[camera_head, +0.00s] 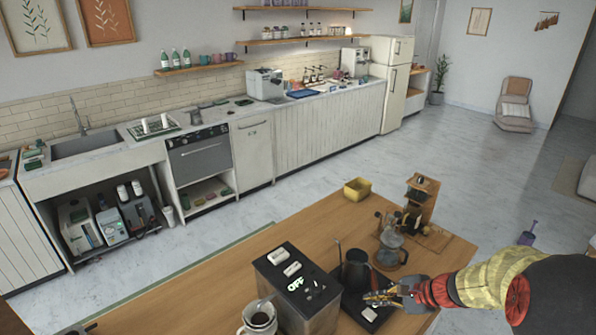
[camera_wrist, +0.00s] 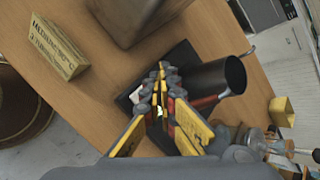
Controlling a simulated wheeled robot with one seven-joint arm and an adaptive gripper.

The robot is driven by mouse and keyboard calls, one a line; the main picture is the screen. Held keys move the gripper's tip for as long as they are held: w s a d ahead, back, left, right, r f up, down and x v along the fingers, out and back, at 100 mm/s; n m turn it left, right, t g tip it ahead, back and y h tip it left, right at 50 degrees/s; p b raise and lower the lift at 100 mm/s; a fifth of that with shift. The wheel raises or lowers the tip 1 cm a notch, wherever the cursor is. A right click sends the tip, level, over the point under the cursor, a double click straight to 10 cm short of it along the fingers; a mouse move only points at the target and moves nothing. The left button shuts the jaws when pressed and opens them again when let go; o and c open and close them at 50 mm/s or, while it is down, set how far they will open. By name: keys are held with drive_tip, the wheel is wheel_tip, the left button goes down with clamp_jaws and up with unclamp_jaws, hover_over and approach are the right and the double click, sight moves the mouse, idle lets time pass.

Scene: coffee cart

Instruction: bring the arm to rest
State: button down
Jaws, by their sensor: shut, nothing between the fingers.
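My gripper (camera_head: 382,297) is shut and empty. It reaches in from the right in the head view, low over the wooden table (camera_head: 175,300), close beside a dark kettle (camera_head: 355,270). In the wrist view my gripper (camera_wrist: 160,75) has its yellow and grey fingers together in front of the kettle (camera_wrist: 222,77), over a dark flat base (camera_wrist: 185,58). I cannot tell whether the fingers touch the kettle.
A dark box with an "OFF" display (camera_head: 300,285) stands left of the kettle. A glass carafe (camera_head: 391,248), a grinder (camera_head: 420,200) and a yellow box (camera_head: 357,189) stand behind. A lettered block (camera_wrist: 57,47) shows in the wrist view.

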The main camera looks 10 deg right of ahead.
drive_tip(key=s+a+r+n+g+h, duration=0.1)
drive_tip(key=s+a+r+n+g, duration=0.1)
drive_tip(key=s+n, duration=0.35)
drive_tip(key=s+a+r+n+g+h, duration=0.1)
drive_tip(key=s+a+n+g, duration=0.15)
drive_tip(key=s, duration=0.55)
drive_tip(key=s+a+r+n+t+h+b, duration=0.1)
drive_tip(key=s+a+r+n+t+h, duration=0.1)
drive_tip(key=r, duration=0.5)
drive_tip(key=s+a+r+n+t+h+b, duration=0.1)
drive_tip(key=s+a+r+n+t+h, duration=0.1)
drive_tip(key=s+r+n, duration=0.5)
drive_tip(key=shift+a+r+n, duration=0.4)
drive_tip(key=shift+a+r, duration=0.3)
drive_tip(key=shift+a, duration=0.2)
